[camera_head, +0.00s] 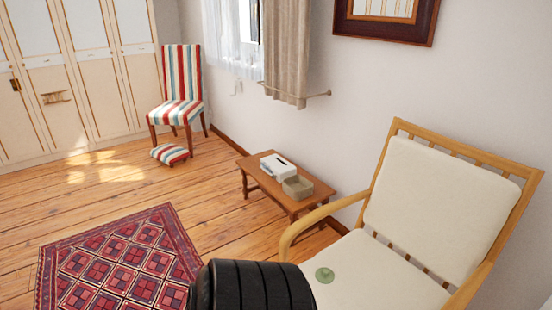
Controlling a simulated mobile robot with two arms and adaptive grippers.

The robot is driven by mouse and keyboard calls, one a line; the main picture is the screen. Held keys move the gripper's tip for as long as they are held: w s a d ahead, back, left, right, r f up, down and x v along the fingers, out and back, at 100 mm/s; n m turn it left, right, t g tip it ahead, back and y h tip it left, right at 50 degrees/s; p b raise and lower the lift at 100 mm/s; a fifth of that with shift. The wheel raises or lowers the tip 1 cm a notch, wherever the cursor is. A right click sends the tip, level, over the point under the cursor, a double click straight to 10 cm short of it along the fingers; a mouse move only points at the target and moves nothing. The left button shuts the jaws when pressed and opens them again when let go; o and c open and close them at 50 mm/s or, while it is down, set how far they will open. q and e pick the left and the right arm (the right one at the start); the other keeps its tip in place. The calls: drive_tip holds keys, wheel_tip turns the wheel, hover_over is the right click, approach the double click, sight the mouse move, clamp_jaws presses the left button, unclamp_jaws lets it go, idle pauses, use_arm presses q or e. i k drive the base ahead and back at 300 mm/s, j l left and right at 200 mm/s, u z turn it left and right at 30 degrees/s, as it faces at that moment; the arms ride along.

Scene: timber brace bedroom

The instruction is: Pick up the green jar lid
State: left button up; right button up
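The green jar lid (324,275) is a small, flat, round disc. It lies on the cream seat cushion (372,284) of the wooden armchair, near the seat's left side. All of the lid is visible. Neither of my grippers shows in the head view, so I cannot see whether they are open or holding anything. A black, ribbed, rounded part of mine fills the bottom middle of the picture, just left of the lid and in front of the chair's left side.
The armchair's wooden left armrest (318,216) rises behind the lid. A low wooden table (254,176) holds a white tissue box (277,165) and a small beige box (298,187). A striped chair (181,86) and footstool (169,154) stand farther back. The red patterned rug (125,262) is clear.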

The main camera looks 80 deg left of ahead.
sight(323, 275)
drive_tip(key=u, duration=2.05)
drive_tip(key=z, duration=3.35)
drive_tip(key=u, duration=1.45)
drive_tip(key=i+u, duration=0.25)
drive_tip(key=u, duration=0.2)
drive_tip(key=i+l+u, duration=0.1)
drive_tip(key=u, duration=0.4)
drive_tip(key=i+l+u, duration=0.2)
drive_tip(key=u, duration=0.25)
drive_tip(key=i+l, duration=0.15)
